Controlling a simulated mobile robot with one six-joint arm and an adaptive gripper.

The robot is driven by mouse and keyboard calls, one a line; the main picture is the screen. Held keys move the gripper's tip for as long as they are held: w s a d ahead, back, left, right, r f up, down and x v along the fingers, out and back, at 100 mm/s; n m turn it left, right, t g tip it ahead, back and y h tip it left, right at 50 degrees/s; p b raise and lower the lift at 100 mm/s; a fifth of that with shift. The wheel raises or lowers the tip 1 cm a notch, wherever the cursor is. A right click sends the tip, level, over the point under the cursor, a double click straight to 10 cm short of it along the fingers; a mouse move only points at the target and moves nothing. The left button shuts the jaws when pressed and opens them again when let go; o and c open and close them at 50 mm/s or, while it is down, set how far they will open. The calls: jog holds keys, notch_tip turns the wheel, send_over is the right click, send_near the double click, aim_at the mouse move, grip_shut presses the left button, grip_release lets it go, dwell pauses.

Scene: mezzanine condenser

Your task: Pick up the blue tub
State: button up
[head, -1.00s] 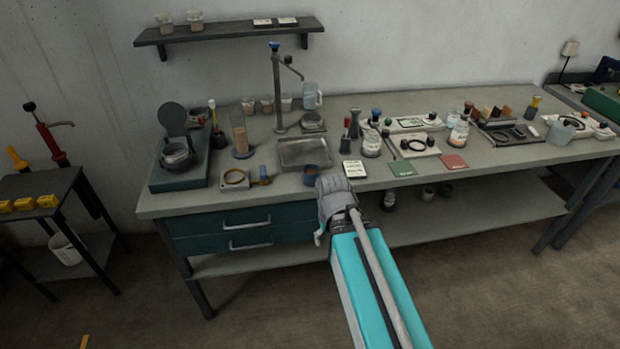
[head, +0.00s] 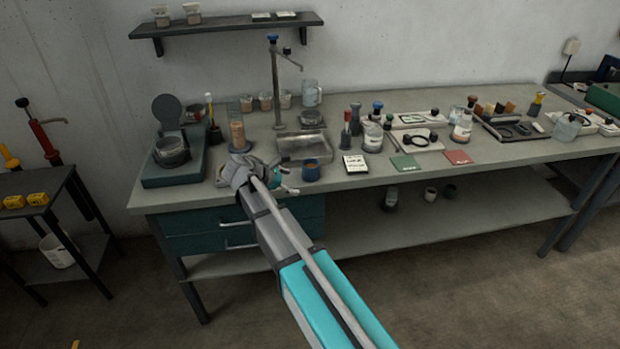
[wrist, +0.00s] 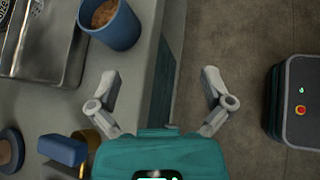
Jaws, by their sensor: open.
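The blue tub (head: 311,171) is a small round cup with brown, crumbly contents. It stands upright near the front edge of the workbench, just right of my gripper (head: 286,180) in the head view. In the wrist view the tub (wrist: 118,30) is at the upper left, beyond the left fingertip and outside the jaws. My gripper (wrist: 160,80) is open and empty, its fingers spread over the bench edge and the floor. In the head view my wrist partly hides the bench left of the tub.
A metal tray (head: 303,147) lies close behind the tub. A blue block (wrist: 62,150) and a brass ring (wrist: 92,140) lie near my left finger. A white label card (head: 355,163) is right of the tub.

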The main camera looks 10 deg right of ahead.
aim_at(304, 172)
jog(key=w+a+r+n+t+h, duration=0.1)
jog(key=w+a+r+n+h, duration=0.1)
jog(key=w+a+n, duration=0.1)
jog(key=shift+w+a+n+b, duration=0.3)
jog(key=shift+a+n+b, duration=0.15)
jog(key=shift+a, duration=0.3)
jog(key=shift+f, duration=0.1)
jog(key=shift+b+x, duration=1.65)
jog(key=shift+x, duration=2.65)
jog(key=shift+w+d, duration=0.1)
jog(key=shift+w, duration=0.1)
jog(key=shift+b+x, duration=1.1)
jog(key=shift+x, duration=1.4)
jog(key=c, duration=1)
